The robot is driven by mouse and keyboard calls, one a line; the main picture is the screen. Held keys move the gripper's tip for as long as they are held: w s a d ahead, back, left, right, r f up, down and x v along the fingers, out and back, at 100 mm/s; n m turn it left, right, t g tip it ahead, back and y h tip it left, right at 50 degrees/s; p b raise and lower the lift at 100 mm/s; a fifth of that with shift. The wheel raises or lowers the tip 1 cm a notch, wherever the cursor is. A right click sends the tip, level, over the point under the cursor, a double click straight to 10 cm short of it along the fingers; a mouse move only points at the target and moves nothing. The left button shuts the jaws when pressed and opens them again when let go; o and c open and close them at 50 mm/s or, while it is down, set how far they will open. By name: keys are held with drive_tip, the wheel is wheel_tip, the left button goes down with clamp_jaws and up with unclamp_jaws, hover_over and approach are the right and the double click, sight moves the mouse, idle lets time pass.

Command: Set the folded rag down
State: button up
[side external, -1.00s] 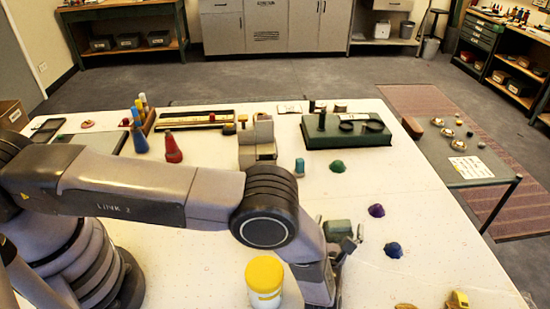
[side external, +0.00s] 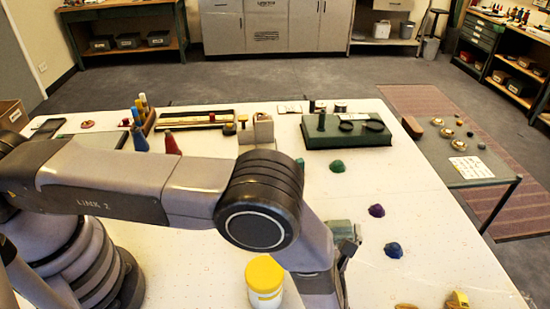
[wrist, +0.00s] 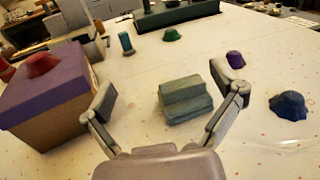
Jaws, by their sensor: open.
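The folded rag (wrist: 186,105) is a grey-green, stepped bundle lying on the white tabletop in the wrist view. My gripper (wrist: 168,88) is open, with one finger on each side of the rag and visible gaps between. Nothing is held in it. In the side view the rag (side external: 342,230) shows only in part behind my gripper (side external: 347,246), and the fingers are small and partly hidden there.
A purple-topped box (wrist: 25,98) with a red lump on it stands left of my gripper. A blue lump (wrist: 289,105) and a purple lump (wrist: 235,59) lie to the right. A yellow-lidded jar (side external: 265,272) stands near my forearm. The table right of the rag is mostly clear.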

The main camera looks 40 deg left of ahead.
drive_tip(key=w+a+r+n+g+y, duration=0.3)
drive_tip(key=a+r+n+g, duration=0.5)
drive_tip(key=a+r, duration=0.6)
drive_tip(key=s+a+r+n+g+h, duration=0.35)
drive_tip(key=s+a+r+n, duration=0.25)
drive_tip(key=a+r+n, duration=0.45)
drive_tip(key=s+a+r+n+h, duration=0.1)
drive_tip(key=s+r+n+h, duration=0.1)
drive_tip(key=s, duration=0.5)
drive_tip(key=s+a+r+n+t+h, duration=0.1)
drive_tip(key=s+a+r+n+h, duration=0.1)
drive_tip(key=s, duration=0.6)
drive_tip(key=s+a+r+n+t+h, duration=0.1)
drive_tip(key=s+r+n+h, duration=0.3)
drive_tip(key=s+r+n, duration=0.2)
drive_tip(key=shift+s+a, duration=0.4)
drive_tip(key=shift+s, duration=0.65)
